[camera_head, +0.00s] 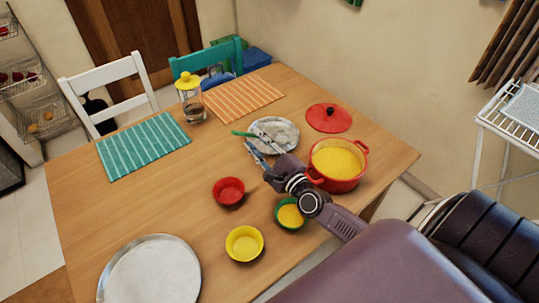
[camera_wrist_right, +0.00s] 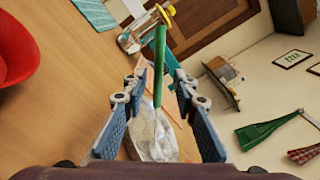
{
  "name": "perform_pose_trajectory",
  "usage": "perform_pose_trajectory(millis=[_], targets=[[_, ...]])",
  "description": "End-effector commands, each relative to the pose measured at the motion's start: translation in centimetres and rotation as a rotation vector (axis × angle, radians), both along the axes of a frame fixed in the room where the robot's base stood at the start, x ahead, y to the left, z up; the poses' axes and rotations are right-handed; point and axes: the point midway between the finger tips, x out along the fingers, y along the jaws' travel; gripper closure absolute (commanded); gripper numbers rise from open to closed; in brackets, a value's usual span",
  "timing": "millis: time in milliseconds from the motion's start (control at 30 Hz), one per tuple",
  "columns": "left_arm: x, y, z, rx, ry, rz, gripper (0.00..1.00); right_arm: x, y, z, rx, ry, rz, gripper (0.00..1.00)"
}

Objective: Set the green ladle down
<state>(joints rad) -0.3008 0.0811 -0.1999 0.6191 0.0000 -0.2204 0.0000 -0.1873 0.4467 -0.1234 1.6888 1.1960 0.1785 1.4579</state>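The green ladle (camera_head: 243,133) lies with its handle sticking out left over the rim of a small silver plate (camera_head: 288,127); its bowl end is not clear to see. My right gripper (camera_head: 262,149) is just in front of the plate, its fingers spread apart with nothing between them. In the right wrist view, the ladle's green handle (camera_wrist_right: 160,65) shows beyond the open gripper (camera_wrist_right: 158,88), in line with the gap, and the silver plate (camera_wrist_right: 152,138) shows between the fingers. My left gripper is not in view.
A red pot of yellow food (camera_head: 338,163) stands right of the gripper, with its red lid (camera_head: 329,118) behind. Red (camera_head: 228,191), yellow (camera_head: 244,244) and green (camera_head: 290,214) bowls stand in front. A glass jar (camera_head: 194,107) stands behind. The table's left middle is clear.

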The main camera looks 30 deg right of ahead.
Motion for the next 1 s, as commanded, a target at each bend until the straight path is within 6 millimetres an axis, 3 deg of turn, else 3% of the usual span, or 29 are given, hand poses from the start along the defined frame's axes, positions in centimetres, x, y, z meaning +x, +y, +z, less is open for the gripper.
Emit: perform_pose_trajectory(millis=[200, 400, 600, 1000], targets=[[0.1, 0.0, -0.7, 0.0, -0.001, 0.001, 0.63, -4.6, -0.2, -0.3, -0.001, 0.004, 0.002, 0.74], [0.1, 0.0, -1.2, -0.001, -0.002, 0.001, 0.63, -7.3, -0.3, -0.2, -0.002, 0.001, 0.0, 0.74], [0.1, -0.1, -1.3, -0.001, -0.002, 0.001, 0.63, -8.4, -0.3, 0.0, -0.001, -0.001, 0.001, 0.74], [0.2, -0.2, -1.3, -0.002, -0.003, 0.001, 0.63, -8.4, -0.3, 0.0, -0.001, 0.0, 0.0, 0.74]])
